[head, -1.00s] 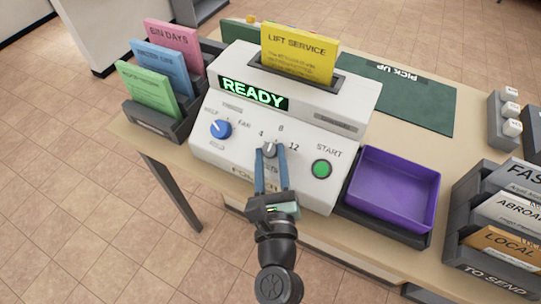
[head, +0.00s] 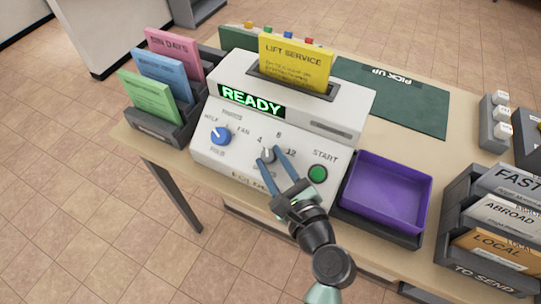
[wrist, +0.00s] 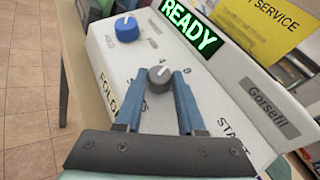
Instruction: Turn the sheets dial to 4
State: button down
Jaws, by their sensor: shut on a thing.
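The sheets dial (head: 269,156) is a small grey knob on the sloped front of the white folding machine (head: 220,168). The labels 4, 8 and 12 stand around it, with 4 at its upper left. My gripper (head: 270,158) has its two blue fingers on either side of the dial, shut on it, and comes in tilted from the lower right. In the wrist view the grey dial (wrist: 160,78) sits between the fingertips. I cannot clearly tell which number its pointer faces.
A blue knob (head: 221,135) is left of the dial and a green START button (head: 317,174) is right of it. The lit READY display (head: 251,101) is above. A yellow sheet (head: 296,65) stands in the top slot. A purple tray (head: 387,193) is at the right.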

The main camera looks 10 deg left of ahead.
jog(key=n+g+p, duration=0.1)
jog(key=n+g+y+p, duration=0.1)
jog(key=r+n+g+p, duration=0.1)
jog(key=n, duration=0.1)
jog(key=shift+w+d+g+y+p, duration=0.25)
jog(key=shift+w+g+y+p, duration=0.05)
jog(key=shift+g+p, duration=0.1)
jog(key=n+g+p, duration=0.2)
jog(key=shift+w+n+g, duration=0.15)
jog(key=shift+n+g, duration=0.25)
jog(key=shift+f+g+p, duration=0.1)
jog(key=shift+g+p, duration=0.2)
jog(key=shift+p, duration=0.1)
jog(key=shift+f+n, duration=0.1)
jog(key=shift+n, duration=0.2)
jog(key=c, duration=0.5)
grip_release()
jog(key=v, duration=1.3)
jog(key=shift+w+d+f, duration=0.1)
